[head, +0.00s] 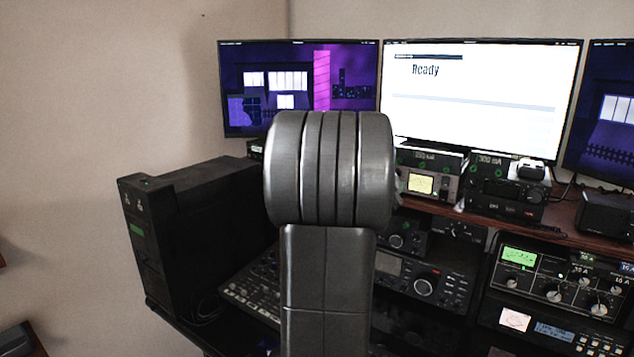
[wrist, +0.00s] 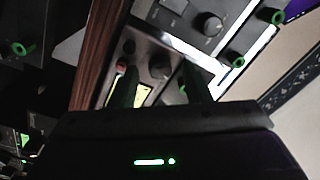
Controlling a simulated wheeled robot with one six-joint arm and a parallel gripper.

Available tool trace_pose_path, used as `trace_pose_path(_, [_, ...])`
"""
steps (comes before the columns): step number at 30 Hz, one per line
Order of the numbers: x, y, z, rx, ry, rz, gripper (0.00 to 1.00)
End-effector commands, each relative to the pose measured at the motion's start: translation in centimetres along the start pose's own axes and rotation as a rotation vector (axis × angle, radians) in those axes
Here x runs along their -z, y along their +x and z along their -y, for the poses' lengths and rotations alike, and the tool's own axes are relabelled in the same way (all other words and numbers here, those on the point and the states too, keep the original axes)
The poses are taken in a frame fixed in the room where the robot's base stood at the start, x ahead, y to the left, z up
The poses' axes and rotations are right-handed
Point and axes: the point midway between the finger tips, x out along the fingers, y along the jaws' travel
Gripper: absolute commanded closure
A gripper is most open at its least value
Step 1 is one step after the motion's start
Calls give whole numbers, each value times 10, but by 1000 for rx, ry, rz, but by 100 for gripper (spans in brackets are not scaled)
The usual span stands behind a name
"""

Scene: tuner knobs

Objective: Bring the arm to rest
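My arm rises in the middle of the head view, its grey rounded joint in front of the desk. My gripper is hidden behind it there. In the wrist view, my gripper (wrist: 160,82) shows two dark fingers standing apart above its dark body, which has a green light. No object is visible between the fingers close up. Beyond them is a radio panel with a dark knob (wrist: 161,67) and a lit yellow display (wrist: 143,95). I cannot tell how far the fingertips are from the panel.
A black tower case (head: 190,235) stands left of my arm. Monitors (head: 480,95) line the back above a wooden shelf (head: 560,217). Radio units with knobs (head: 560,283) fill the right and lower middle. The pale wall (head: 100,80) at left leaves open space before it.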

Motion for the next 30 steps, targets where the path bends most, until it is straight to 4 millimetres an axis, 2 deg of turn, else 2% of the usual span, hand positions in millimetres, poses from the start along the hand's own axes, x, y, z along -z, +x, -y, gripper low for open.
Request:
trace_pose_path(5, [-1, -24, 0, 0, 2, 3, 56])
trace_pose_path(23, [-1, -138, 0, 0, 3, 5, 56])
trace_pose_path(30, [-1, -87, -2, -5, 0, 0, 56])
